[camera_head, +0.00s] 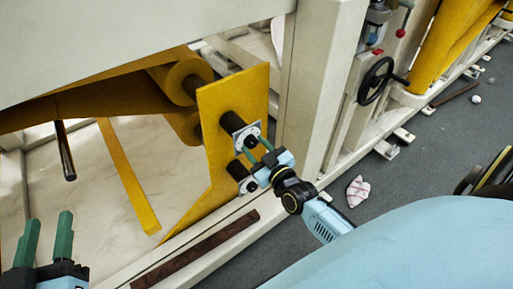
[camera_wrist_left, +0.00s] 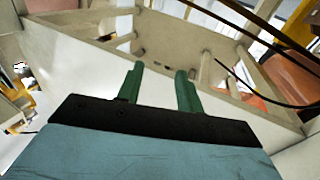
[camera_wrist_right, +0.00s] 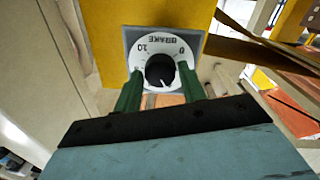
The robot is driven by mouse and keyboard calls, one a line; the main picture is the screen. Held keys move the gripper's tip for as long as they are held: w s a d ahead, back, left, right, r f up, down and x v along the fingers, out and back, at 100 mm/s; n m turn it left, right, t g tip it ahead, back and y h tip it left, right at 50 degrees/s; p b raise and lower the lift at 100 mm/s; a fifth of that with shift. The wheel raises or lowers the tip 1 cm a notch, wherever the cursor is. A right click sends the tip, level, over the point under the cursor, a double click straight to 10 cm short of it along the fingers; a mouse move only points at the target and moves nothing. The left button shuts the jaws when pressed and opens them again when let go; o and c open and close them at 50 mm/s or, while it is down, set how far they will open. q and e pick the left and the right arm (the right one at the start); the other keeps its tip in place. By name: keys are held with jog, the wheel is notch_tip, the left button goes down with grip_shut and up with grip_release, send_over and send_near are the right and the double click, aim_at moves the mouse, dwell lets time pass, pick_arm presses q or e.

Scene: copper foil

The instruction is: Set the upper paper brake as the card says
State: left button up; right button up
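The upper paper brake is a black knob (camera_head: 233,122) on a white dial plate on the yellow panel (camera_head: 215,103). A second, lower knob (camera_head: 237,170) sits below it. In the right wrist view the dial (camera_wrist_right: 178,49) reads BRAKE, with 10 at left and 0 at right; the knob (camera_wrist_right: 159,68) has a white mark near its bottom. My right gripper (camera_head: 259,144) is open at the upper dial; its fingers (camera_wrist_right: 160,80) stand either side of the knob, contact unclear. My left gripper (camera_head: 48,238) is open and empty, away from the panel. I cannot make out a card.
Yellow rollers (camera_head: 180,80) are behind the panel. A pale frame post (camera_head: 318,75) and a black handwheel (camera_head: 375,80) stand to the right. A crumpled cloth (camera_head: 357,191) lies on the grey floor. A dark bar (camera_head: 195,250) lies along the base beam.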

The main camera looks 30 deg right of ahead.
jog(key=c, duration=0.6)
